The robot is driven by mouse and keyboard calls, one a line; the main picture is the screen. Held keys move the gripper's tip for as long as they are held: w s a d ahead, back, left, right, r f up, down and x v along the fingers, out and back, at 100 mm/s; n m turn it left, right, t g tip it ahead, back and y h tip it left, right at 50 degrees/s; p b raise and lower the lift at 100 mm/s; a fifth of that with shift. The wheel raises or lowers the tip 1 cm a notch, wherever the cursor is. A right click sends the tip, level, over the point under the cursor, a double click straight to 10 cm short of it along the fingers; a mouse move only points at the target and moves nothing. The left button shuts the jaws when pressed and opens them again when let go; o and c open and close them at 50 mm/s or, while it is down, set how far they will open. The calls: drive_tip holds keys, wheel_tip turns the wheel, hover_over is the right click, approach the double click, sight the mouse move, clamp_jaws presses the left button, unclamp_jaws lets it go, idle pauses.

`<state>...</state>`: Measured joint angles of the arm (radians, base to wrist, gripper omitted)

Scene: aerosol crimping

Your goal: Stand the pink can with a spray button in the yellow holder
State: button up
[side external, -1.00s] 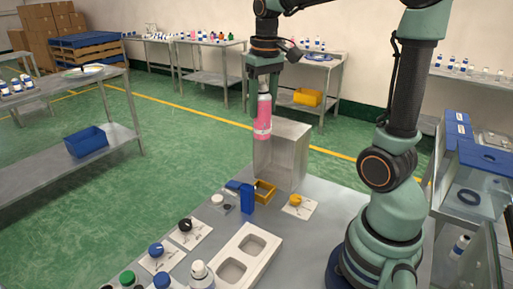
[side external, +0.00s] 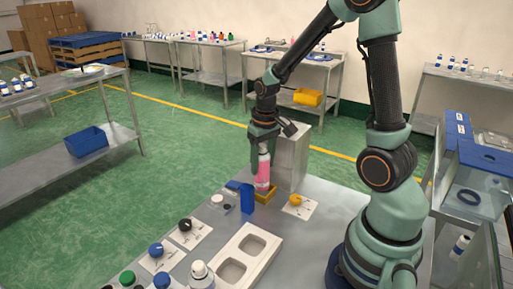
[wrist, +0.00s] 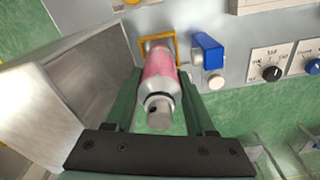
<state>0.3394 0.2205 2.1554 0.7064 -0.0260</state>
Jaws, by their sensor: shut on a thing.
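The pink can (side external: 263,174) is upright, with its lower end at the yellow holder (side external: 267,195) on the grey table. My gripper (side external: 263,150) is shut on the can's upper part from above. In the wrist view the can (wrist: 160,70) lies between the two green fingers (wrist: 160,108), its grey top toward the camera. The yellow holder (wrist: 174,42) shows around the can's far end. The can's base is hidden by the holder's front wall, so I cannot tell if it rests on the bottom.
A blue block-like fixture (side external: 247,198) stands just left of the holder. A grey metal box (side external: 293,157) stands close behind it. A white card with an orange knob (side external: 295,201) lies to the right. A white two-pocket tray (side external: 258,240) is in front.

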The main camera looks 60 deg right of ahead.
sight(263, 170)
drive_tip(key=shift+f, duration=1.5)
drive_tip(key=shift+f, duration=0.1)
drive_tip(key=o, duration=1.1)
drive_tip(key=shift+c, duration=0.2)
drive_tip(key=r, duration=1.2)
drive_tip(key=shift+s+a, duration=0.15)
drive_tip(key=shift+s, duration=0.2)
drive_tip(key=s+a+r+n+t, duration=0.3)
drive_tip(key=s+a+r+t, duration=0.1)
drive_tip(key=a, duration=0.7)
drive_tip(key=shift+s+a+r+n+t, duration=0.35)
drive_tip(key=shift+r+t, duration=0.15)
drive_tip(key=shift+r, duration=0.85)
